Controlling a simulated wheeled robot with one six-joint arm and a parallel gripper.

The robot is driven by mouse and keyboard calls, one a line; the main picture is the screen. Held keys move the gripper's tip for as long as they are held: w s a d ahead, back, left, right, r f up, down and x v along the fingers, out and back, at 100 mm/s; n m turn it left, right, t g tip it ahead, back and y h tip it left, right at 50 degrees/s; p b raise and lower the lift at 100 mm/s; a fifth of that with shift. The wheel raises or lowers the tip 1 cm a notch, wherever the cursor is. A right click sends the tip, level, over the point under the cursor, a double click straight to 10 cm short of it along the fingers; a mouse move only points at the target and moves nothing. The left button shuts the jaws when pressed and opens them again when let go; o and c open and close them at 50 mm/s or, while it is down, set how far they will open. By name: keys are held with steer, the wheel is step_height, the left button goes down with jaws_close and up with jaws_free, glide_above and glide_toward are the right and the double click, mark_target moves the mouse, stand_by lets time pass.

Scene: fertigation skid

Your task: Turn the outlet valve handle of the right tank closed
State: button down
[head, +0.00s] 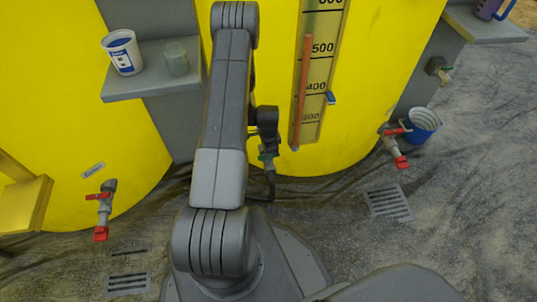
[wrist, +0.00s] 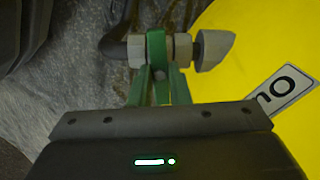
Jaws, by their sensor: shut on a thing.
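My gripper (wrist: 160,78) is shut on the green handle (wrist: 157,50) of a valve. In the wrist view the handle stands between grey fittings (wrist: 181,50), with a dark bent pipe on the left and a pale cone-shaped end on the right. The jaws partly cover the handle, and its exact angle is hard to tell. In the head view my gripper (head: 268,150) is low in front of the right yellow tank (head: 375,60), which carries a scale. The valve there is small and mostly hidden by my gripper.
Red-handled taps stand at the left tank (head: 100,205) and at the right tank's right side (head: 395,150); a blue-white bucket (head: 422,122) is beside the latter. A grey shelf (head: 150,85) holds a cup (head: 122,52) and a jar (head: 176,60). Floor drains (head: 388,203) lie nearby.

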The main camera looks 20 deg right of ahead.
steer(key=shift+d+m, duration=0.1)
steer(key=shift+m, duration=0.4)
steer(key=c, duration=1.4)
jaws_free()
steer(key=shift+o, duration=0.2)
step_height(320, 180, up, 14)
steer(key=p, duration=0.3)
steer(key=shift+f, duration=0.1)
step_height(320, 180, down, 14)
steer(key=b, duration=0.3)
